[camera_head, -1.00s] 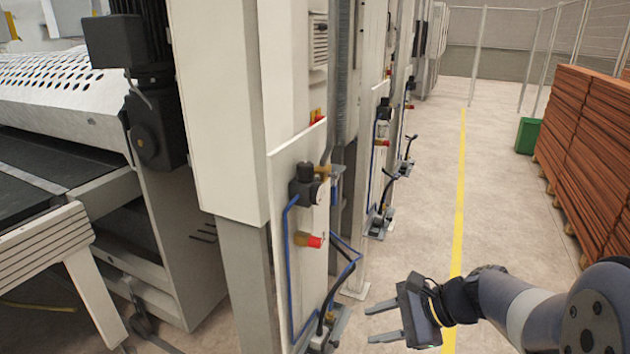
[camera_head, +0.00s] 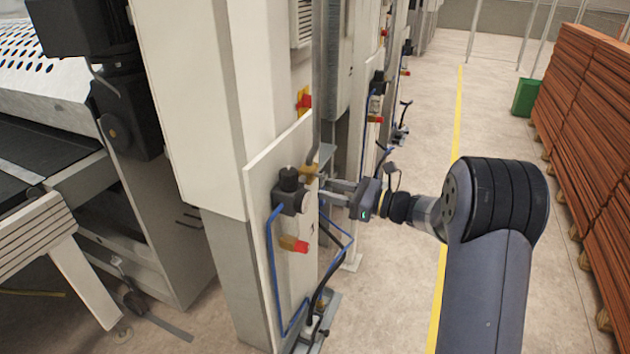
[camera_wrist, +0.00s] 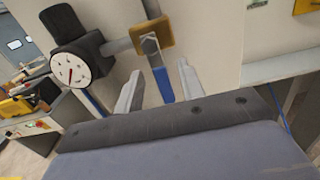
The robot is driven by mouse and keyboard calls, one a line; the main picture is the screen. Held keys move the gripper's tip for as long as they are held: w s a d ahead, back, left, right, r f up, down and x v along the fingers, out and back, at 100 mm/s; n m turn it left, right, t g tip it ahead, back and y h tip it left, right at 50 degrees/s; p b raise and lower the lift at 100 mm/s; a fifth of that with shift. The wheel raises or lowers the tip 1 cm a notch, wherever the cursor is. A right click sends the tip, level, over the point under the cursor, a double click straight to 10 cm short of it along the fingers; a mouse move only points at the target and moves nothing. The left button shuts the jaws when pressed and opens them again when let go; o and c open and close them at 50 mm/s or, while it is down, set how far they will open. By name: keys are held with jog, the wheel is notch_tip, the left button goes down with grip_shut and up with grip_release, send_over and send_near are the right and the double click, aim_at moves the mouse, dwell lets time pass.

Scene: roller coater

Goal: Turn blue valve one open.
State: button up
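The blue valve shows in the wrist view as a blue lever (camera_wrist: 163,84) hanging below a brass-coloured body (camera_wrist: 152,38). My gripper (camera_wrist: 159,76) has one finger on each side of the lever, with gaps visible, so it is open around it and not clamped. In the head view my gripper (camera_head: 328,188) reaches in from the right at the panel's edge, close to the brass-coloured fitting (camera_head: 310,171). The lever's lower end is hidden in the wrist view by the gripper's body, and I cannot make out the lever in the head view.
A round white gauge (camera_wrist: 70,70) and black regulator (camera_head: 291,188) sit close left of the fitting. A red-ended valve (camera_head: 294,244) and blue hoses are below on the white panel (camera_head: 262,172). Red-brown stacks (camera_head: 598,110) stand right; the aisle floor (camera_head: 425,130) is clear.

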jog(key=shift+p+x, duration=0.45)
jog(key=shift+x, duration=1.85)
grip_shut()
